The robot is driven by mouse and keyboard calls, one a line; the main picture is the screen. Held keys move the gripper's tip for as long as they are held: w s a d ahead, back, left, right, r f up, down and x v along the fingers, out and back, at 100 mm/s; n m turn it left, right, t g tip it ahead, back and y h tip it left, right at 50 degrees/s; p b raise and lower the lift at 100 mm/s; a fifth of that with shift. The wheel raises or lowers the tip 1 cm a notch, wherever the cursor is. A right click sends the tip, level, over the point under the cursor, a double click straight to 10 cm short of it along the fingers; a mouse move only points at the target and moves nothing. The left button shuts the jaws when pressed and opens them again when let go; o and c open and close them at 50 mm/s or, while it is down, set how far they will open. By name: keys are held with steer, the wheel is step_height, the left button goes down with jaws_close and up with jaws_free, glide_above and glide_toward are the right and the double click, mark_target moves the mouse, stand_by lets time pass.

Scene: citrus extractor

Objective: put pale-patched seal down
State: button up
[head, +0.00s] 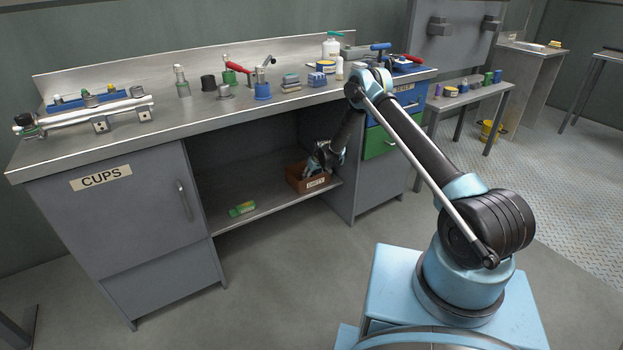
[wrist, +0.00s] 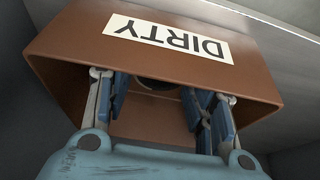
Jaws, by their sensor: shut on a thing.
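My gripper (wrist: 160,105) reaches into the open top of a brown box (wrist: 75,40) labelled DIRTY. Between its two blue fingers a dark rounded piece (wrist: 156,84), probably the seal, shows partly; the box wall hides the rest. No pale patch can be made out on it. The fingers are apart, shut on this piece. In the head view my gripper (head: 313,164) is at the box (head: 296,180) on the shelf under the bench; the seal cannot be seen there.
The shelf (head: 265,203) is bare around a green and yellow item (head: 242,208) left of the box. The bench top (head: 190,115) lies above, crowded with tools and small parts. The CUPS cabinet (head: 120,215) closes the left side, a drawer unit (head: 380,165) the right.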

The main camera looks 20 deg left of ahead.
steer(key=shift+f, duration=0.35)
steer(key=o, duration=1.5)
steer(key=shift+r, duration=0.1)
steer(key=shift+r, duration=0.35)
steer(key=v, duration=1.2)
steer(key=shift+r, duration=0.15)
